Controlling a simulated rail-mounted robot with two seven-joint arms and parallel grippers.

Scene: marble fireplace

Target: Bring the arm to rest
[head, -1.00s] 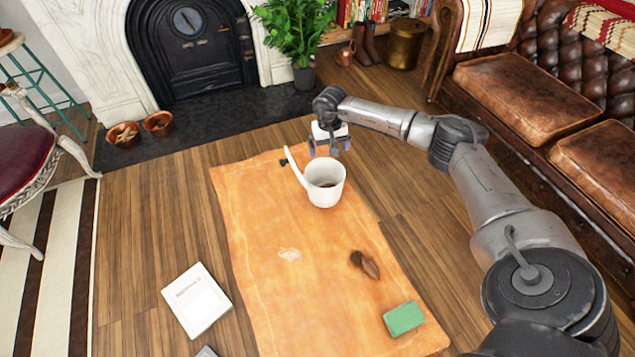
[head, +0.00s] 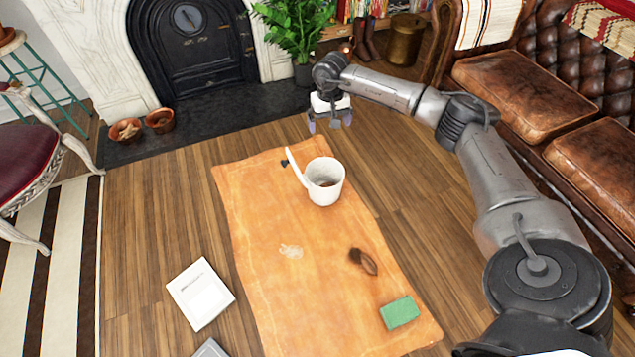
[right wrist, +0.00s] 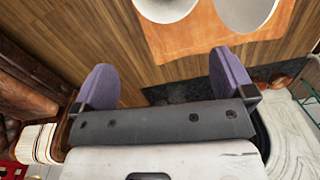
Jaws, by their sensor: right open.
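My right gripper (head: 329,124) hangs empty above the far end of the orange mat, behind the white mug and near the dark hearth. In the right wrist view its two purple fingers (right wrist: 165,85) are spread wide with nothing between them. My right arm reaches in from the lower right of the head view, bent at the elbow. My left gripper is not in view.
A brown object (head: 363,261) and a green sponge (head: 399,312) lie nearer. A white book (head: 200,294) is on the floor. A leather sofa (head: 525,90) stands right; a plant (head: 297,28) is behind.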

